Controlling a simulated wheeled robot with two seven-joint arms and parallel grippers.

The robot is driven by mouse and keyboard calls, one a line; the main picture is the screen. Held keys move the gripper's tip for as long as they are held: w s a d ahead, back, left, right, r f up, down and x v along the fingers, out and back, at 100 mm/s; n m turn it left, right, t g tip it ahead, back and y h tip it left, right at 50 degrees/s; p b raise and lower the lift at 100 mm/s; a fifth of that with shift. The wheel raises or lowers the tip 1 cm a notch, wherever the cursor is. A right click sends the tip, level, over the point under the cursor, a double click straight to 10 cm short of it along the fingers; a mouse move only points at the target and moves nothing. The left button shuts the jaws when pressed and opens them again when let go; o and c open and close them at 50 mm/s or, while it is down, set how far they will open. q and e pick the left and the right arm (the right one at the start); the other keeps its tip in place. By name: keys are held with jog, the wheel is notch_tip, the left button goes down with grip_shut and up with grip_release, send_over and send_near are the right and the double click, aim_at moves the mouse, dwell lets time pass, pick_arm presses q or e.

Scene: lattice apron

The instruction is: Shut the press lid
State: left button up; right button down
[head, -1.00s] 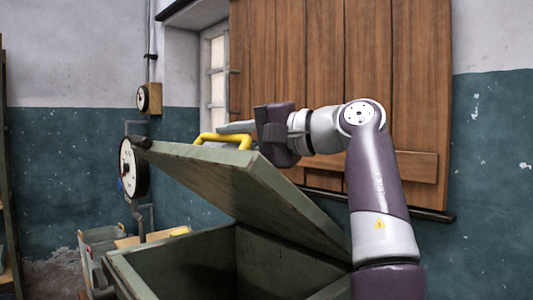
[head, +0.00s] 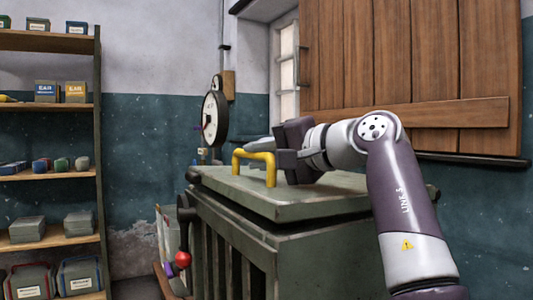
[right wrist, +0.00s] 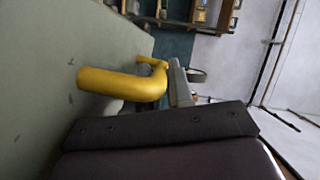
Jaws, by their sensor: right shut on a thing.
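The press (head: 230,255) is a grey-green ribbed box in the head view. Its lid (head: 315,202) lies almost level over the box, with a thin dark line below its front edge. I cannot tell whether it is fully seated. A yellow bar handle (head: 240,160) stands on the lid's left part. My right gripper (head: 270,152) is shut on this handle, its arm coming in from the right. The handle also shows in the right wrist view (right wrist: 120,84), beside a grey finger. My left gripper is not in view.
A red-knobbed lever (head: 183,259) hangs at the press's left side. A round dial (head: 213,118) stands behind it. A shelf (head: 60,105) with boxes is at the left. A wooden shutter (head: 400,60) covers the wall behind.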

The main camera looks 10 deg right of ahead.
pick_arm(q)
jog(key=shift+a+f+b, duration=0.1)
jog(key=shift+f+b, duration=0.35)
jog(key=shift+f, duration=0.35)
pick_arm(e)
jog(key=shift+s+a+f, duration=0.1)
jog(key=shift+a+f, duration=0.15)
jog(key=shift+f, duration=0.45)
jog(key=c, duration=1.1)
grip_release()
jog(key=shift+a, duration=0.25)
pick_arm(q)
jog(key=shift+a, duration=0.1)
pick_arm(e)
jog(key=shift+d, duration=0.1)
jog(key=shift+s+d, duration=0.1)
jog(key=b+v, duration=0.1)
jog(key=v, duration=1)
jog(key=shift+s+d, duration=0.25)
jog(key=shift+s, duration=0.05)
jog(key=shift+s+d+r, duration=0.1)
jog(key=shift+s+d, duration=0.05)
jog(key=shift+s, duration=0.15)
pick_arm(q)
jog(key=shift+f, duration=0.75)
